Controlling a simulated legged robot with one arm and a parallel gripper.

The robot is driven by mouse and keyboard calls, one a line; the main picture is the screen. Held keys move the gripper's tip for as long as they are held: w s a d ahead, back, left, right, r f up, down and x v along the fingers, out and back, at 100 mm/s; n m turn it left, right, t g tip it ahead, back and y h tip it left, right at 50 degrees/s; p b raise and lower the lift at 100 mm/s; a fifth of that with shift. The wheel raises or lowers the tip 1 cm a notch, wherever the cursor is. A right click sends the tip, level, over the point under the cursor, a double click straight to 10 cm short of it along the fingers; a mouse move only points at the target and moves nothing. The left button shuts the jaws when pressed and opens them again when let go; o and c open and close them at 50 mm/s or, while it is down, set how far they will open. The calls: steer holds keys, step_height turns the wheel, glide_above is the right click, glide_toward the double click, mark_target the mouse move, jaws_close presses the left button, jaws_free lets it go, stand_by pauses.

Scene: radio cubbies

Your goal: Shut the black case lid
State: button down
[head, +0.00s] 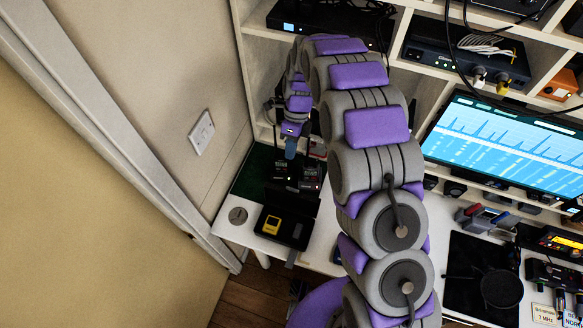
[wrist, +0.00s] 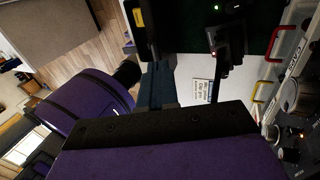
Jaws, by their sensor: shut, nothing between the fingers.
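The black case (head: 298,235) lies open near the front left edge of the white desk, with a yellow device (head: 271,225) in it. Its dark lid (head: 300,204) seems to stand up along the back side; its edges blend into the dark things behind. My gripper (head: 290,153) is shut and empty, hanging behind the lid over the dark green mat, apart from the case. In the wrist view the shut fingers (wrist: 157,85) show in the middle, and a dark shape at the top, probably the case, is hard to make out.
Handheld radios with small lights (head: 311,177) stand on the green mat (head: 255,168) just behind the case. A round grey disc (head: 238,215) lies left of it. The wall with a switch (head: 202,132) is close on the left, and cubby shelves (head: 262,62) rise behind.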

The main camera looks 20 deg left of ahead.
steer(key=b+x, duration=0.1)
steer(key=x, duration=0.9)
steer(key=shift+d, duration=0.15)
steer(key=shift+d, duration=0.1)
steer(key=shift+d+r, duration=0.15)
steer(key=shift+d, duration=0.15)
